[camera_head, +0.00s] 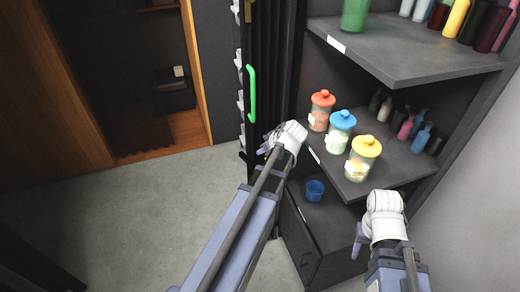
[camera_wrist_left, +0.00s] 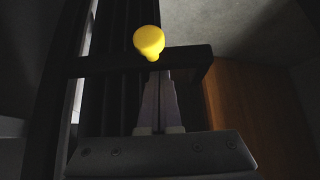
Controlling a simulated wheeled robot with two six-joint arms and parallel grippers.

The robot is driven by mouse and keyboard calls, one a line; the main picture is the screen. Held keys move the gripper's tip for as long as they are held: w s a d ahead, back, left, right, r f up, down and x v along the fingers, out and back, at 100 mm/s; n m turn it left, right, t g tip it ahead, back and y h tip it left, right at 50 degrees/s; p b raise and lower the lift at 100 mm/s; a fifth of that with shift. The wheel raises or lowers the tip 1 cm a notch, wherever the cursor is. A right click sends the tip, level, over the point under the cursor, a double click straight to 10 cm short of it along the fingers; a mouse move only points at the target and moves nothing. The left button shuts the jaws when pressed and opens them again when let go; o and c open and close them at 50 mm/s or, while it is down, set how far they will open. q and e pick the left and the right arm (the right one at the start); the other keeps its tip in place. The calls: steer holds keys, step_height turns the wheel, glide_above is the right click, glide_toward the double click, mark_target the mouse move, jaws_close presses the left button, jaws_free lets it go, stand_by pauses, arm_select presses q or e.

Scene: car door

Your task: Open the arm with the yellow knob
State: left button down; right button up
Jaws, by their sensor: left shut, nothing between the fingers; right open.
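A yellow knob (camera_wrist_left: 149,41) shows in the left wrist view, just beyond my left fingertips and slightly left of them. It stands at a dark crossbar-like arm (camera_wrist_left: 105,66) that runs across the view. My left gripper (camera_wrist_left: 158,75) is shut and empty, with its fingers pointing at the bar close below the knob. Whether they touch it I cannot tell. In the head view my left wrist is beside the dark ribbed door panel (camera_head: 267,60), and its fingers are mostly hidden. My right gripper (camera_head: 359,240) is open and empty, low in front of the shelves.
A green handle (camera_head: 252,95) is on the panel's left side. Shelves on the right hold red-lidded (camera_head: 321,110), blue-lidded (camera_head: 340,132) and yellow-lidded (camera_head: 362,158) jars and several bottles. A blue cup (camera_head: 314,190) stands lower. The grey floor (camera_head: 130,225) at left is clear.

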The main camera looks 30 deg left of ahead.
arm_select(q)
steer(key=d+n+g, duration=0.1)
steer(key=d+n, duration=0.1)
steer(key=d, duration=0.4)
steer(key=shift+s+d+n+g, duration=0.15)
steer(key=shift+s+n+g, duration=0.25)
steer(key=shift+s, duration=0.05)
